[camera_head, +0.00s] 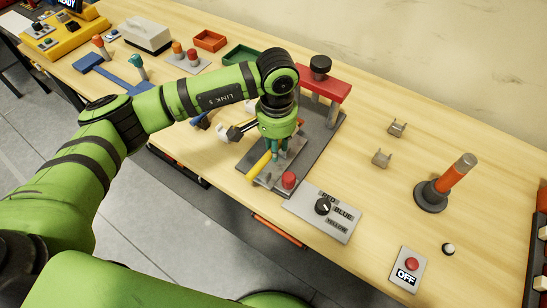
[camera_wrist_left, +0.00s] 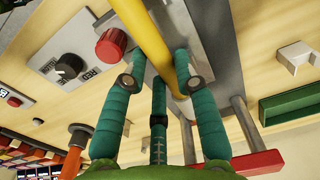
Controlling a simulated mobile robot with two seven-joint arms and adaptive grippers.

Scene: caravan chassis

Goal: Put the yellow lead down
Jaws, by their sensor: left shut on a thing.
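The yellow lead (camera_head: 259,165) is a yellow rod-like piece low over the grey plate of a fixture (camera_head: 317,147). My left gripper (camera_head: 277,155), with teal fingers, is shut on it from above. In the left wrist view the yellow lead (camera_wrist_left: 150,42) runs between the fingers of my left gripper (camera_wrist_left: 160,82) toward a grey plate. I cannot tell whether the lead touches the plate. A red button (camera_head: 289,180) sits on the plate's near end. The selector box (camera_head: 321,211) with a black knob reads RED, BLUE, YELLOW. My right gripper is not in view.
A red bridge (camera_head: 323,82) with a black knob spans the fixture's far end. Two metal clips (camera_head: 381,158) and an orange post (camera_head: 453,175) stand to the right, with an OFF switch (camera_head: 408,268). Green (camera_head: 243,55) and red trays (camera_head: 210,40) lie behind. Bare wood lies right of the fixture.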

